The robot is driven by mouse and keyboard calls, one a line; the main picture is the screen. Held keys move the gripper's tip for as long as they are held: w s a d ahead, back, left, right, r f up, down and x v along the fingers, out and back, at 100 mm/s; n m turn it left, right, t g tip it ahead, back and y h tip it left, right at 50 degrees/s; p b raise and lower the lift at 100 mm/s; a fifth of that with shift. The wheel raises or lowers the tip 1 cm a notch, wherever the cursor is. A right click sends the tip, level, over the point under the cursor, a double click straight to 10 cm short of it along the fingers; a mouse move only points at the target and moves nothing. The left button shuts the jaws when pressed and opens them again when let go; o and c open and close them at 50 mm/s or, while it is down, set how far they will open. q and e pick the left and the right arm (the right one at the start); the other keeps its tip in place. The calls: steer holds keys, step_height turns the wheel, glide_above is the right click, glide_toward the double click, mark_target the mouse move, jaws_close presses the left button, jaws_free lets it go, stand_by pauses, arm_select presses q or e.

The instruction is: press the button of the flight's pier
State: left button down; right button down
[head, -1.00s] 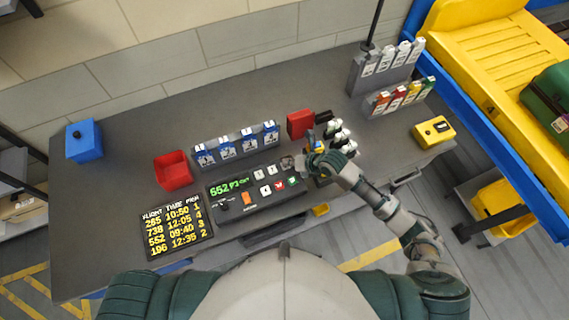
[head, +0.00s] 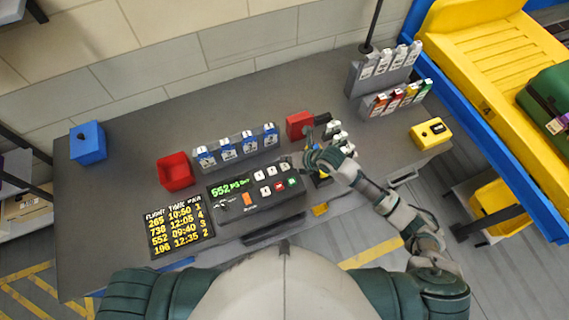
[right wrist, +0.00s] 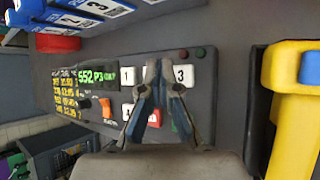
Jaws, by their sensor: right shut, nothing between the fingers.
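The control panel (head: 254,199) lies on the grey desk with a green display (head: 231,189) that starts "552 P3". The flight board (head: 178,231) lists flight 552 with pier 3. In the right wrist view, white buttons 1 (right wrist: 127,69), 3 (right wrist: 183,76) and 4 (right wrist: 127,112) show, with a red button (right wrist: 153,117) below. My right gripper (head: 303,160) is shut and empty at the panel's upper right corner. In the wrist view its fingertips (right wrist: 163,75) appear between buttons 1 and 3, hiding what lies between; contact cannot be told. My left gripper is out of view.
Blue-and-white tags (head: 229,151) stand in a rack behind the panel. A red bin (head: 175,171), a blue box (head: 88,143) and a yellow box (head: 430,133) stand on the desk. The yellow conveyor (head: 490,60) runs at the right with a green suitcase (head: 548,98).

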mark_target(287, 166)
step_height(287, 166, up, 3)
steer(key=shift+d+r+p, duration=0.1)
steer(key=shift+p, duration=0.85)
